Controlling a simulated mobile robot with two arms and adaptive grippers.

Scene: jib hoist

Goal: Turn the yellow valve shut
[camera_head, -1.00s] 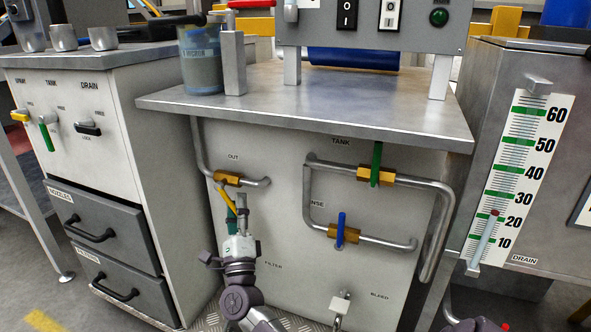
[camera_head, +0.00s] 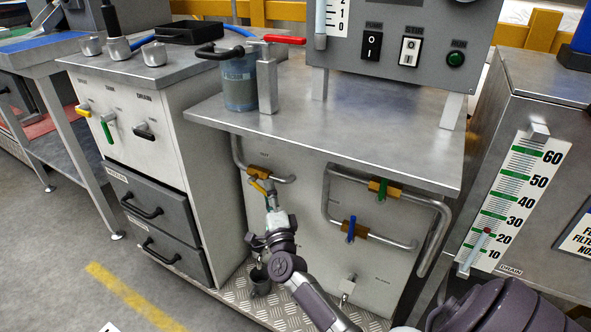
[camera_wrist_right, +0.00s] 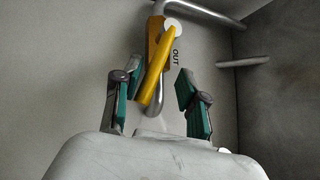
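The yellow valve handle (camera_head: 258,187) hangs slanting down from a brass valve body (camera_head: 259,172) on the OUT pipe, on the front panel of the middle cabinet. My right gripper (camera_head: 270,204) is just below it, pointing up at the handle. In the right wrist view the handle (camera_wrist_right: 155,66) slants down to the left, its lower end reaching between the tips of my open gripper (camera_wrist_right: 160,92). Gaps show between the handle and both green-padded fingers, the left one smaller. I cannot tell the exact depth. My left gripper is not in view.
A green-handled valve (camera_head: 382,188) and a blue-handled valve (camera_head: 351,229) sit on pipes to the right. A small tap (camera_head: 347,286) is low on the panel. The worktop (camera_head: 360,140) overhangs above. Another yellow handle (camera_head: 83,111) is on the left cabinet (camera_head: 160,130).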

